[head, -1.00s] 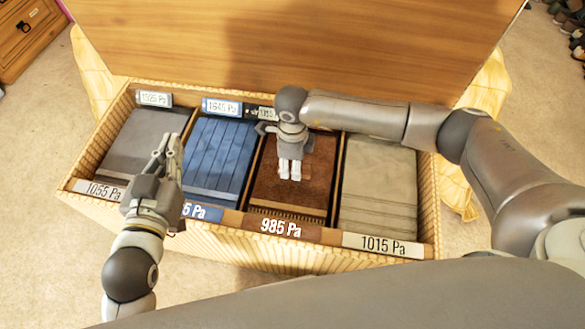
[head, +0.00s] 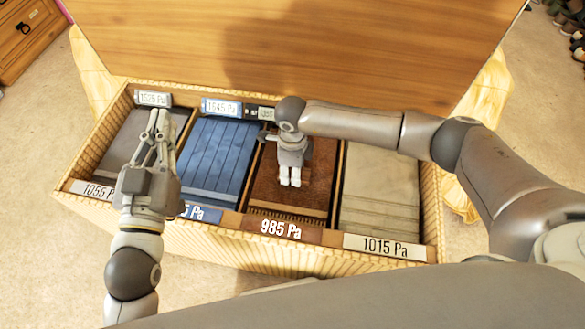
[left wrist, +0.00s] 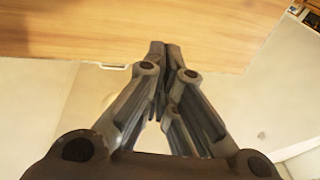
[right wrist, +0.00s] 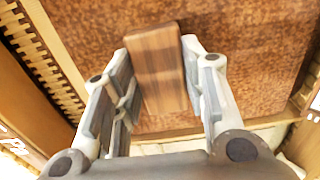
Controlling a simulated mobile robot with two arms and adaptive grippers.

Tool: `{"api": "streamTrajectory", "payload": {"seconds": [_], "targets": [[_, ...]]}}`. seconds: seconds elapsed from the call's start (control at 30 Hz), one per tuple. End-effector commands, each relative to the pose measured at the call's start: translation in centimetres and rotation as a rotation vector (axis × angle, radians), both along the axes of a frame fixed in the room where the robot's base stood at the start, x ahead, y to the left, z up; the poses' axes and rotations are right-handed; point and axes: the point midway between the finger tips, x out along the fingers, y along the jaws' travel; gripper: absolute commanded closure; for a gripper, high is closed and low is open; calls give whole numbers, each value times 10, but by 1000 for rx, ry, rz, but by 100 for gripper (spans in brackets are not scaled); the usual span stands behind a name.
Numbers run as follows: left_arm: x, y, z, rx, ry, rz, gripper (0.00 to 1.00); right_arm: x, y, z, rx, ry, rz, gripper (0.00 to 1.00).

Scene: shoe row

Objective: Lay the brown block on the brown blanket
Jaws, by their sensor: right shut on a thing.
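The brown block (right wrist: 158,68) shows wood grain in the right wrist view. My right gripper (right wrist: 158,60) is shut on it, one finger on each side. In the head view my right gripper (head: 289,180) points down over the brown blanket (head: 318,185), and I cannot make out the block there. The blanket also fills much of the right wrist view (right wrist: 240,60); whether the block touches it I cannot tell. My left gripper (head: 160,118) is empty over the grey compartment's far part, its fingertips together in the left wrist view (left wrist: 164,48).
The blankets lie in a wicker-edged box with dividers. A blue blanket (head: 214,155) lies to the left of the brown one, a grey one (head: 117,150) at far left, a beige one (head: 380,185) at right. A large wooden panel (head: 300,45) stands behind.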

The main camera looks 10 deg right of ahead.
Motion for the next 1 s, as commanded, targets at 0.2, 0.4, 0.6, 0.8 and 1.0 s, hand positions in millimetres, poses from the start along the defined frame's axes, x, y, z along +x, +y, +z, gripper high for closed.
{"api": "streamTrajectory", "payload": {"seconds": [0.2,0.4,0.6,0.8,1.0], "targets": [[0,0,1,-1,-3,0,100,0,0,0,0,0,0,39],[0,0,1,-2,-3,0,100,0,0,0,0,0,0,39],[0,0,0,2,10,-1,100,0,0,2,0,0,0,39],[1,3,-26,37,148,7,100,1,0,21,1,-2,0,39],[-4,9,-58,80,315,18,100,1,0,47,0,-2,0,39]]}}
